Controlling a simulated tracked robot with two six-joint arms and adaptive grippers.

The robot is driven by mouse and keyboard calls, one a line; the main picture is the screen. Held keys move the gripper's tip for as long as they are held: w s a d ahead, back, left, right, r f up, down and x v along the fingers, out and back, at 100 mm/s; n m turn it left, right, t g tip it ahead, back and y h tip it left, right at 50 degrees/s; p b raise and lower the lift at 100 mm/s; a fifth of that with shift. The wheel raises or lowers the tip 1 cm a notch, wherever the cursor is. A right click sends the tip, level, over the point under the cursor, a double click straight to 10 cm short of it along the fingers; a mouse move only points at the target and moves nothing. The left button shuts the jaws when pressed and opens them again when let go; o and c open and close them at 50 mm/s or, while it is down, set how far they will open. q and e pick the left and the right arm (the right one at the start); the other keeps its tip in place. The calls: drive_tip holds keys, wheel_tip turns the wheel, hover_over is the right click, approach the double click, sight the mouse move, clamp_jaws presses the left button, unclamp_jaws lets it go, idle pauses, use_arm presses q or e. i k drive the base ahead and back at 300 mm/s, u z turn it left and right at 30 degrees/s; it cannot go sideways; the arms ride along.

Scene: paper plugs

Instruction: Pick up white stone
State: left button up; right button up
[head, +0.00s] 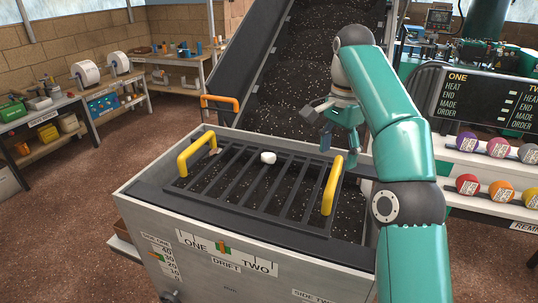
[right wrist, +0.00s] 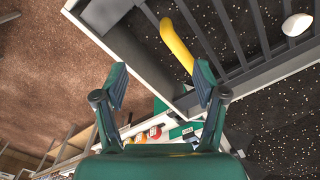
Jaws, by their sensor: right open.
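The white stone (head: 268,157) is a small pale lump on the dark bars of the grate (head: 240,199), near its far edge and left of my right gripper. It also shows in the right wrist view (right wrist: 297,25) at the upper right. My right gripper (head: 339,150) hangs over the far right part of the bin, near the right yellow handle. Its fingers (right wrist: 160,84) are spread apart with nothing between them. It is apart from the stone. My left gripper is not in view.
The grate has a yellow handle at its left (head: 196,152) and right (head: 332,185) ends. The pale bin (head: 205,245) surrounds it. A dark conveyor (head: 312,60) with speckled material rises behind. A shelf of coloured balls (head: 497,147) stands at the right.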

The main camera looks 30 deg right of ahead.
sight(269, 157)
drive_tip(key=i, duration=0.9)
drive_tip(key=u, duration=0.05)
